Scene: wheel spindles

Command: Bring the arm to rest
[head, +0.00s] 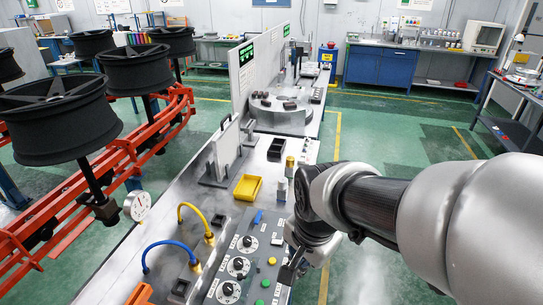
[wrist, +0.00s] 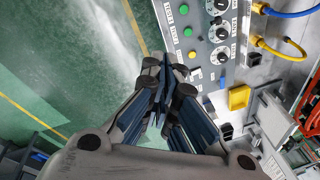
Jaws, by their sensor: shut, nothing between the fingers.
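My gripper (wrist: 172,75) is shut and empty in the wrist view, its fingertips together beside the edge of the grey control panel (wrist: 205,40). In the head view my arm reaches in from the right and bends down at the wrist. My gripper (head: 290,272) there is partly hidden by my own wrist, low over the right side of the control panel (head: 245,262). I cannot tell whether the fingers touch the panel.
A yellow tray (head: 247,187), blue hose (head: 165,246) and yellow hose (head: 192,208) are on the bench (head: 215,190). Black wheels (head: 60,125) stand on spindles along an orange rail (head: 120,150) at left. Green floor (head: 385,130) lies open beyond the bench.

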